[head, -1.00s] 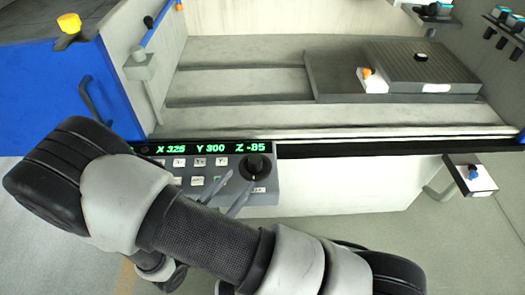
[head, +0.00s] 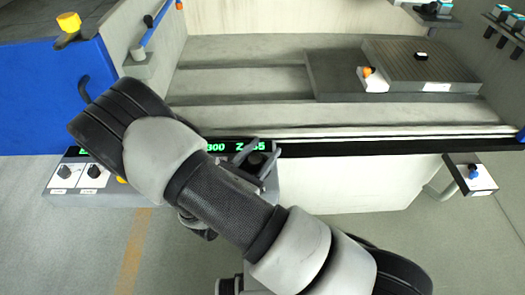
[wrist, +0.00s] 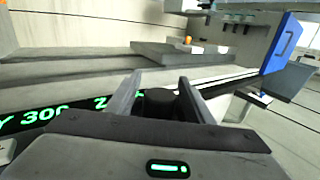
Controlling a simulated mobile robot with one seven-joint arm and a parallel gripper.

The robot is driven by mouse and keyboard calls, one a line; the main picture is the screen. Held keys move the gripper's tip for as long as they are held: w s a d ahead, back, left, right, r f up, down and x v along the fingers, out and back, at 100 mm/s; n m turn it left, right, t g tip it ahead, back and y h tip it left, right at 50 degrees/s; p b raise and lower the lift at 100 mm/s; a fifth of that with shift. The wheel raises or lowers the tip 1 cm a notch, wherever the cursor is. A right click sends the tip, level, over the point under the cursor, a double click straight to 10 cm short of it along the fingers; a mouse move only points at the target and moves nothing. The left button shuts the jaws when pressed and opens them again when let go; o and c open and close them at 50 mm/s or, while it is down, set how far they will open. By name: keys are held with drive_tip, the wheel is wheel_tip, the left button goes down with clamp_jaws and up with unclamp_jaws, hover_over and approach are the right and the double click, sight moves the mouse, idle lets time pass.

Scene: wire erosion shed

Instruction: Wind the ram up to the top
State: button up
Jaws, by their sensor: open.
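A round black knob (head: 257,158) sits on the grey control panel below the green Z readout, partly hidden by my gripper (head: 267,160). In the wrist view the knob (wrist: 160,101) shows between the two fingers of my gripper (wrist: 159,88). The fingers are apart, one on each side of it, and I cannot tell whether they touch it. The readout (head: 217,147) shows 300 and part of the Z value, with the rest covered by my arm. I cannot make out the ram in either view.
Behind the panel lies the machine bed with a dark ribbed block (head: 420,65) and an orange knob (head: 368,72). A small box with a blue knob (head: 473,172) juts out at right. Two dark dials (head: 80,172) sit on the panel's left end. The floor at front right is clear.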

drive_tip(key=c, duration=1.1)
drive_tip(key=shift+o, duration=0.2)
drive_tip(key=shift+w+a+n+t+y, duration=0.15)
drive_tip(key=shift+a+n+t+y, duration=0.1)
drive_tip(key=shift+n+t+y, duration=0.65)
drive_tip(key=shift+g, duration=0.3)
drive_tip(key=o, duration=1.1)
drive_tip(key=shift+c, duration=0.2)
drive_tip(key=v, duration=1.7)
drive_tip(key=shift+s, duration=0.25)
drive_tip(key=shift+d+r, duration=0.1)
